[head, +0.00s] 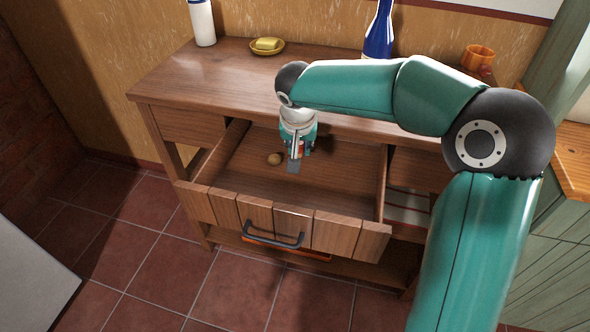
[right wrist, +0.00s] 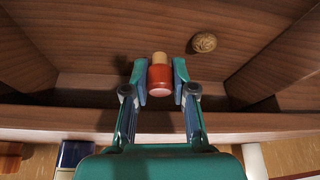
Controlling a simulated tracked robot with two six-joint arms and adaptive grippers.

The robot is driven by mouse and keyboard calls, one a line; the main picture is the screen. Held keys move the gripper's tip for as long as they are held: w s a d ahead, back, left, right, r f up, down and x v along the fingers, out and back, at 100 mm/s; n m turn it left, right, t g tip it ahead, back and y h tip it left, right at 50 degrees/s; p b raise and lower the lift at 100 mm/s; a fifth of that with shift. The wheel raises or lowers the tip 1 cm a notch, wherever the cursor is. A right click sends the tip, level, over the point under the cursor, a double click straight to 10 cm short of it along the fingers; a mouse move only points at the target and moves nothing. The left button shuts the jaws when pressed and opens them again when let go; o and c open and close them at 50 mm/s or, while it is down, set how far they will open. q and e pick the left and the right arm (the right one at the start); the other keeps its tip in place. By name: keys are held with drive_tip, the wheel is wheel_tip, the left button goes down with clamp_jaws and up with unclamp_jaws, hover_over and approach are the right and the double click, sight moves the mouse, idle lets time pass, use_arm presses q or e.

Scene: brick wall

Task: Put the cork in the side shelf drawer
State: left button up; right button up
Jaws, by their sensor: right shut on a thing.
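The cork (right wrist: 159,76), with a tan end and a red cap, is between the fingers of my right gripper (right wrist: 160,78) in the right wrist view. The fingers are shut on it. In the head view my right gripper (head: 300,150) reaches down inside the open drawer (head: 340,188) of the wooden side shelf (head: 235,75); only a bit of the cork's red shows there. Whether the cork touches the drawer floor I cannot tell. The drawer is pulled out, with a dark handle (head: 272,241) on its front. My left gripper is not in view.
A round tan walnut-like thing (head: 274,159) lies in the drawer, beside my gripper. On the shelf top stand a white bottle (head: 202,22), a yellow dish (head: 267,46), a blue bottle (head: 379,35) and an orange cup (head: 478,57). Tiled floor lies in front.

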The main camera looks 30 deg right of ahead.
drive_tip(key=shift+f+b, duration=0.4)
drive_tip(key=shift+f, duration=2.75)
drive_tip(key=shift+f, duration=0.1)
drive_tip(key=o, duration=0.7)
drive_tip(key=shift+o, duration=0.2)
drive_tip(key=shift+r, duration=0.25)
drive_tip(key=p+v, duration=0.1)
drive_tip(key=v, duration=1)
drive_tip(key=shift+s+r, duration=0.25)
drive_tip(key=shift+r, duration=0.1)
drive_tip(key=shift+a, duration=0.1)
